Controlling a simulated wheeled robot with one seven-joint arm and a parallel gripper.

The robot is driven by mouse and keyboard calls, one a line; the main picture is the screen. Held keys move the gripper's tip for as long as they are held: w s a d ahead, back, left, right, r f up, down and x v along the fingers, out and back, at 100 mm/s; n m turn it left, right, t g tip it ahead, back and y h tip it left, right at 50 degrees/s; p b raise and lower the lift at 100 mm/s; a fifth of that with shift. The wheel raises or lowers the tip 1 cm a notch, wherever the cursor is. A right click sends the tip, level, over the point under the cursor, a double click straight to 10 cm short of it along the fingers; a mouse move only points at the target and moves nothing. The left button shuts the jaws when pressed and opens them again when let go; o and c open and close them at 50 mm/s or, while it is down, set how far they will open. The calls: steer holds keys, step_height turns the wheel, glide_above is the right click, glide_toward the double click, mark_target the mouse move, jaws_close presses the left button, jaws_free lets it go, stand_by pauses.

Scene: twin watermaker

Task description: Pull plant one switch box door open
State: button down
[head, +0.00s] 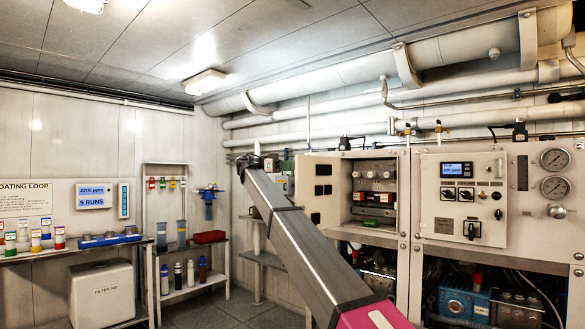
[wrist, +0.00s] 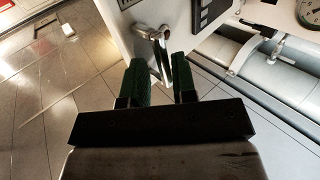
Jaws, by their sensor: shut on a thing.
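A pale switch box door (head: 305,188) with dark square fittings stands swung out to the left of its box (head: 375,215). Breakers and a row of terminals show inside the open box. In the wrist view, the white door (wrist: 126,22) is at the top, with a metal handle (wrist: 152,33) on it. My gripper (wrist: 160,75) has its green fingers on both sides of the handle's bar and is shut on it. In the head view my arm reaches up and left in front of the door, and the fingers cannot be made out.
A second switch box (head: 462,195), with a display and knobs, is shut at the right, beside pressure gauges (head: 554,160). A shelf with bottles (head: 190,275) and a white filter-aid bin (head: 100,292) stand at the left. The tiled floor (wrist: 45,110) below my gripper looks clear.

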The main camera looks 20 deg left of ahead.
steer(key=shift+w+d, duration=0.35)
steer(key=shift+w, duration=0.35)
steer(key=c, duration=1.2)
jaws_free()
steer(key=shift+o, duration=0.8)
steer(key=shift+w+d, duration=0.1)
steer(key=shift+d, duration=0.05)
steer(key=shift+c, duration=0.2)
steer(key=shift+t, duration=0.3)
steer(key=shift+c, duration=0.6)
